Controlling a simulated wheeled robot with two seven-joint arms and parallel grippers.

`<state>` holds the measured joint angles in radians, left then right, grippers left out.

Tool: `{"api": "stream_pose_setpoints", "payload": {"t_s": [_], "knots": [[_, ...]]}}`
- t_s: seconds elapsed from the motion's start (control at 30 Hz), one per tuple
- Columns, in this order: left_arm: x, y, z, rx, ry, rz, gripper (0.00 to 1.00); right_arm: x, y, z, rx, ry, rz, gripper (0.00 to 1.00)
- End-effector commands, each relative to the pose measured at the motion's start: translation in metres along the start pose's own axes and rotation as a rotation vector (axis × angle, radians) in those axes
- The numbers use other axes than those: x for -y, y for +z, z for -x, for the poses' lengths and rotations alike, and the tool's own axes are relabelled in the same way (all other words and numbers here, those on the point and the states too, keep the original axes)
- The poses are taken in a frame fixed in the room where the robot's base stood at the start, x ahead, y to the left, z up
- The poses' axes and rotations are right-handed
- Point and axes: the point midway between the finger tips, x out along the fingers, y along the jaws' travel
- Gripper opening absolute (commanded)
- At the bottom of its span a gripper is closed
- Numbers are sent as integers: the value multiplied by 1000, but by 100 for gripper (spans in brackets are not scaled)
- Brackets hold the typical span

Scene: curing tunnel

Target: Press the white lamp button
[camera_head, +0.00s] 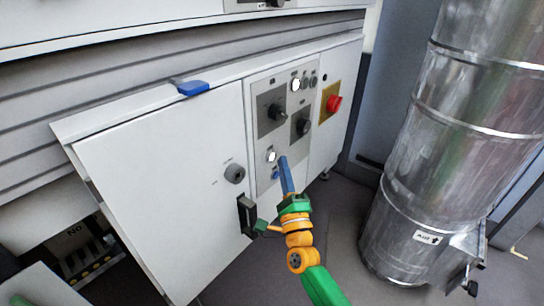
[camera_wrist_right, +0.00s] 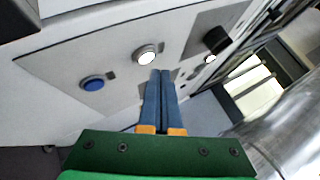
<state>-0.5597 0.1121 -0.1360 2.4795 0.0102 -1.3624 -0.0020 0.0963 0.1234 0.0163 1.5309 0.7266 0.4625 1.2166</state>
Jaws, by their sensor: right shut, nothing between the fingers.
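The white lamp button (camera_head: 271,156) is a round lit button low on the sloping control panel (camera_head: 262,178). It also shows in the right wrist view (camera_wrist_right: 146,55), with a metal ring around it. My right gripper (camera_head: 283,159) has its two long blue fingers shut together with nothing between them. In the right wrist view its fingertips (camera_wrist_right: 161,74) appear just below and to the right of the white button. Whether they touch the panel I cannot tell. My left gripper is not in view.
A blue button (camera_wrist_right: 93,83) sits beside the white one. Higher up are black rotary knobs (camera_head: 279,113), another lit white lamp (camera_head: 295,84) and a red switch (camera_head: 334,103) on yellow. A large metal duct (camera_head: 440,130) stands right.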

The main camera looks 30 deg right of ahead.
Motion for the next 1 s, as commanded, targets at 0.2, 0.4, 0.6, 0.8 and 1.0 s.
{"api": "stream_pose_setpoints", "payload": {"t_s": [0.2,0.4,0.6,0.8,1.0], "knots": [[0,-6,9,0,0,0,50,13,-11,14,0,2,2,0],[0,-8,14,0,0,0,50,22,-21,28,0,1,2,0],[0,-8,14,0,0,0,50,24,-23,32,0,1,-1,0],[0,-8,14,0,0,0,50,24,-23,32,0,0,0,0],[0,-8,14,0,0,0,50,24,-23,32,0,1,0,0]]}}
